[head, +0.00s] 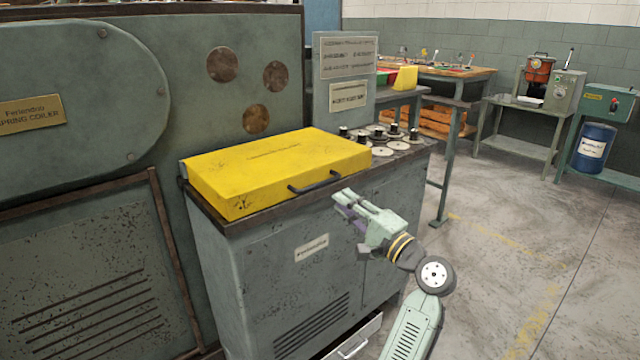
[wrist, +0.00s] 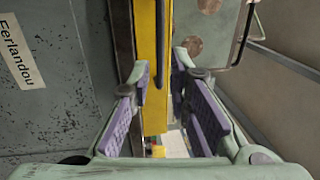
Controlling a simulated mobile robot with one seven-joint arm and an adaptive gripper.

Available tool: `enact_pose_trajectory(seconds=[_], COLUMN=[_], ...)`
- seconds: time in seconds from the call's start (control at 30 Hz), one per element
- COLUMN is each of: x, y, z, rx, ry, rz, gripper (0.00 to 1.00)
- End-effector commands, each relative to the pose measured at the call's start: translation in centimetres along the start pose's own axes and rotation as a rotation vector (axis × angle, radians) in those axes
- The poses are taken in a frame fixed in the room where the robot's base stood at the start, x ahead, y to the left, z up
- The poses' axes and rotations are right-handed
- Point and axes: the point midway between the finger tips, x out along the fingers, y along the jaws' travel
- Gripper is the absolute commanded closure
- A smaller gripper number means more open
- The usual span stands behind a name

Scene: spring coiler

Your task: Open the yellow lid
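The yellow lid (head: 270,165) lies flat and closed on top of a grey cabinet in the head view. A dark bar handle (head: 315,183) sits on its front edge, toward the right end. My gripper (head: 343,200) is in front of the cabinet, just right of the handle and a little below it, and empty. In the wrist view my gripper (wrist: 160,78) is open, its purple-padded fingers apart. I cannot tell if a finger touches the handle.
Black knobs and round discs (head: 385,140) cover the cabinet top right of the lid. An upright grey sign panel (head: 345,85) stands behind. The large spring coiler body (head: 90,100) rises at the left. A drawer (head: 355,345) sticks out low on the cabinet. Floor at the right is clear.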

Motion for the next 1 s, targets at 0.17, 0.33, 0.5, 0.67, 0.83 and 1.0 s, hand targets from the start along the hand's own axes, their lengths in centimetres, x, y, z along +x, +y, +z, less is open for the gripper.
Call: enact_pose_trajectory(seconds=[0.17, 0.33, 0.5, 0.67, 0.83, 1.0], x=[3.6, 6.7, 8.6, 9.2, 9.2, 9.2], y=[-0.3, -0.2, -0.1, 0.0, 0.0, 0.0], z=[0.1, 0.1, 0.1, 0.0, 0.0, 0.0], rx=[-0.001, -0.002, -0.003, -0.004, -0.005, -0.005], ry=[-0.002, -0.001, 0.0, 0.002, 0.002, 0.002], rz=[0.0, 0.001, 0.0, 0.001, 0.001, 0.001], gripper=[0.82, 0.82, 0.82, 0.82, 0.82, 0.9])
